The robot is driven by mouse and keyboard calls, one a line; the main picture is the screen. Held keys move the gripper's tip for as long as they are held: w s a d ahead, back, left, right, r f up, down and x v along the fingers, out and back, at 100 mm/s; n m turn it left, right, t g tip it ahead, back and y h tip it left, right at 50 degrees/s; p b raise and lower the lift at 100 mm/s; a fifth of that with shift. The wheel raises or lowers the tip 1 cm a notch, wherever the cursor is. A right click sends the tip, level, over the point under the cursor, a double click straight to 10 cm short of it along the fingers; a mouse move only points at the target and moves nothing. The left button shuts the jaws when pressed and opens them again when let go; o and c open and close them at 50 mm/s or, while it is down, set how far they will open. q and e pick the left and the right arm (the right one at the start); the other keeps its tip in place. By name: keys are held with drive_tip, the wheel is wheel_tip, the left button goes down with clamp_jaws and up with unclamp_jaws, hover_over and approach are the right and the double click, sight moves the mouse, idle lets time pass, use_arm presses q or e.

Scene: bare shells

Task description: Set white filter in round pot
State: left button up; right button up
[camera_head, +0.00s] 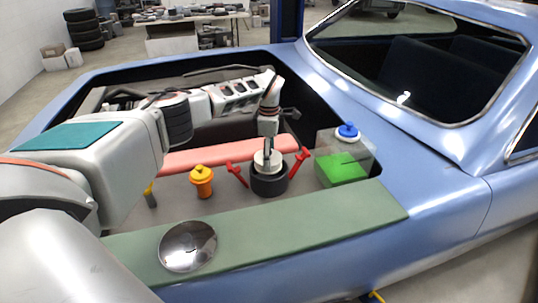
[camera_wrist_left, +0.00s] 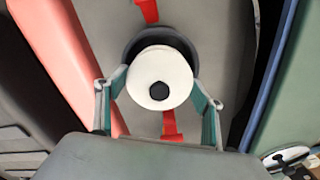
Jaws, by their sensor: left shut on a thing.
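The white filter (camera_head: 265,163) is a short round piece with a black centre that shows in the left wrist view (camera_wrist_left: 178,70). My left gripper (camera_head: 268,148) points down and is shut on it, with green-padded fingers on both sides in the wrist view (camera_wrist_left: 160,102). The black round pot (camera_head: 269,185) stands directly below, with a red handle on each side. The filter is over the pot's mouth, its lower edge at or just inside the rim; how deep it sits is hidden. The pot's dark rim (camera_wrist_left: 132,50) shows around the filter. My right gripper is not in view.
An orange canister (camera_head: 201,182) stands left of the pot. A clear box with a green block (camera_head: 342,170) and a blue cap (camera_head: 347,131) is at right. A salmon bar (camera_head: 215,155) runs behind. A green mat (camera_head: 300,225) with a silver dome (camera_head: 187,246) lies in front.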

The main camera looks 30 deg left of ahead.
use_arm(q)
drive_tip(key=shift+f, duration=0.1)
drive_tip(key=shift+f, duration=0.45)
drive_tip(key=o, duration=1.2)
drive_tip(key=shift+c, duration=0.2)
drive_tip(key=shift+r, duration=0.1)
wheel_tip(320, 180, up, 13)
drive_tip(key=b, duration=0.1)
idle(0.4)
